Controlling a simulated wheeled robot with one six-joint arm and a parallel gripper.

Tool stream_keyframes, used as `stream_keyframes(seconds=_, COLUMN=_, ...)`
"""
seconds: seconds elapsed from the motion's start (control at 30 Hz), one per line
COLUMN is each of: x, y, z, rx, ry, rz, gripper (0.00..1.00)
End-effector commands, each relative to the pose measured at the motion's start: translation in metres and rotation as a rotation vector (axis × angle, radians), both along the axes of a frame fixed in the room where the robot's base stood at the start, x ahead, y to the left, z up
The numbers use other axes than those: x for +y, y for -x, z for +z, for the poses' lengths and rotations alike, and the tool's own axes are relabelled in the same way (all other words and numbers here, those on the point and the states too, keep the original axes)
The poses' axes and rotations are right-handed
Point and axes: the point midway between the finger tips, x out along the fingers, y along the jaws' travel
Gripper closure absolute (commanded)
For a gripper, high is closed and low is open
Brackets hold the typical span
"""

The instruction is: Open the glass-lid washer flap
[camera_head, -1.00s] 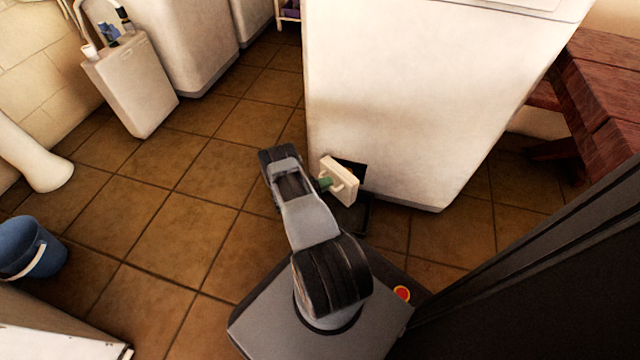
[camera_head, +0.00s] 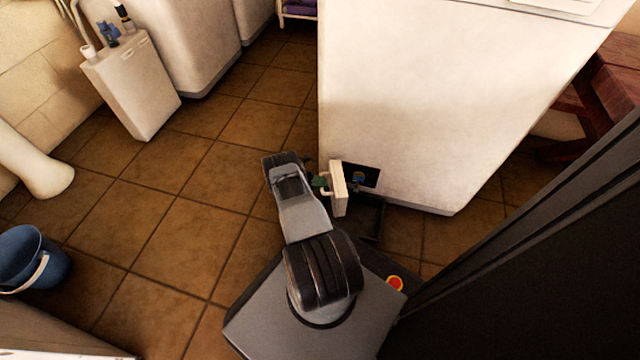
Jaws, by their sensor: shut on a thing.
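The white washer (camera_head: 420,90) stands right of centre. Low on its front is a dark square opening (camera_head: 361,174) with a small blue and yellow thing inside. The small cream flap (camera_head: 338,188) stands out from the washer at the left edge of this opening, seen nearly edge-on. My gripper (camera_head: 322,185) is at the flap's left side, shut on the flap's handle; a bit of green shows there. The fingertips are partly hidden by my arm.
A dark tray-like frame (camera_head: 371,218) lies on the floor below the opening. A blue bucket (camera_head: 32,258) stands at the left. A reddish wooden table (camera_head: 600,90) is at the right. The tiled floor left of my arm is clear.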

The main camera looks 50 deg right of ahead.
Motion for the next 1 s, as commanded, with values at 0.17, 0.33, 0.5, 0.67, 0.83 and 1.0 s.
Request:
stream_keyframes(seconds=0.17, x=-0.001, y=0.0023, z=-0.0003, rx=0.001, ry=-0.001, rz=-0.024, gripper=1.0)
stream_keyframes(seconds=0.33, x=-0.0013, y=0.0025, z=0.0, rx=0.001, ry=-0.001, rz=-0.026, gripper=1.0)
stream_keyframes(seconds=0.5, x=-0.0014, y=0.0024, z=0.0001, rx=0.001, ry=-0.001, rz=-0.025, gripper=1.0)
stream_keyframes(seconds=0.67, x=-0.0006, y=0.0013, z=0.0001, rx=0.001, ry=0.0, rz=-0.021, gripper=0.72)
stream_keyframes(seconds=0.83, x=0.0009, y=-0.0006, z=0.0001, rx=0.0, ry=-0.001, rz=-0.015, gripper=0.61)
stream_keyframes(seconds=1.0, x=0.0011, y=-0.001, z=0.0006, rx=0.0, ry=0.0, rz=-0.014, gripper=0.61)
